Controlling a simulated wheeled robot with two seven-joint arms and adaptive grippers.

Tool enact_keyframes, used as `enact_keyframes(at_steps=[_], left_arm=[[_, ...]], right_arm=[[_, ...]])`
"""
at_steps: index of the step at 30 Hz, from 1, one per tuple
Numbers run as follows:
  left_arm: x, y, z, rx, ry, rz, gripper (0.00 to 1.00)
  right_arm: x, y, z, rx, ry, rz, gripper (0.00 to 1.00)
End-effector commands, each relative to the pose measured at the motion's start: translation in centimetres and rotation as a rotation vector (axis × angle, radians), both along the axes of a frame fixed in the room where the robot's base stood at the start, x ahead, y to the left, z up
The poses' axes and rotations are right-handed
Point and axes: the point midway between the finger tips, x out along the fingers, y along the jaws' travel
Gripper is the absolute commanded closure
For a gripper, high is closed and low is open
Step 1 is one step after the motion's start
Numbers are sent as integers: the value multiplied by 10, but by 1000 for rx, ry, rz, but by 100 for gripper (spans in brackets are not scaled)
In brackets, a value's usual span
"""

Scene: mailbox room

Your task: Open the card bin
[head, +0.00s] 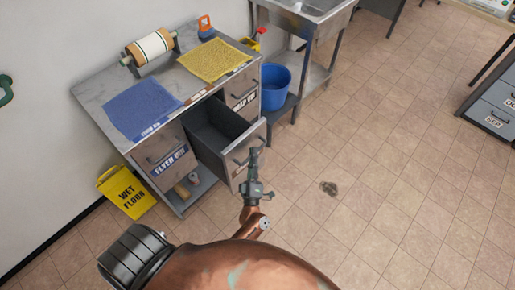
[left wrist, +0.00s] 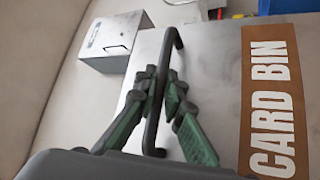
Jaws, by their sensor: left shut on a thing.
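The card bin is a grey metal drawer (head: 214,128) in the cabinet, pulled well out, and its inside looks empty. Its front carries a brown label reading CARD BIN (left wrist: 273,100), mostly hidden by my gripper in the head view. The dark bar handle (left wrist: 152,130) stands out from the front beside the label. My left gripper (head: 254,157) is at the drawer front. In the left wrist view its green and black fingers (left wrist: 162,88) are shut on the handle. My right gripper is not in view.
The flyer bin drawer (head: 162,153) is shut, left of the card bin. A blue mat (head: 140,108) and a yellow mat (head: 214,60) lie on the cabinet top. A yellow wet floor sign (head: 126,191) and a blue bucket (head: 275,86) flank the cabinet. Tiled floor at right is largely free.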

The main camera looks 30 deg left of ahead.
Motion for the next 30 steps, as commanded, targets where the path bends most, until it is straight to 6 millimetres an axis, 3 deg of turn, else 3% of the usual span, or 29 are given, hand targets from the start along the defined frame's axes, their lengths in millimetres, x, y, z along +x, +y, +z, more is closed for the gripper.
enact_keyframes(at_steps=[15,16,18,30], left_arm=[[-8,2,-2,0,1,20,100],[-8,2,-2,0,1,20,89],[-8,1,-1,0,1,20,84],[-12,-2,-3,0,1,18,83]], right_arm=[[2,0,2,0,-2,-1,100],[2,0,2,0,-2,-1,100],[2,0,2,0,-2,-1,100],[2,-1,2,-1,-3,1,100]])
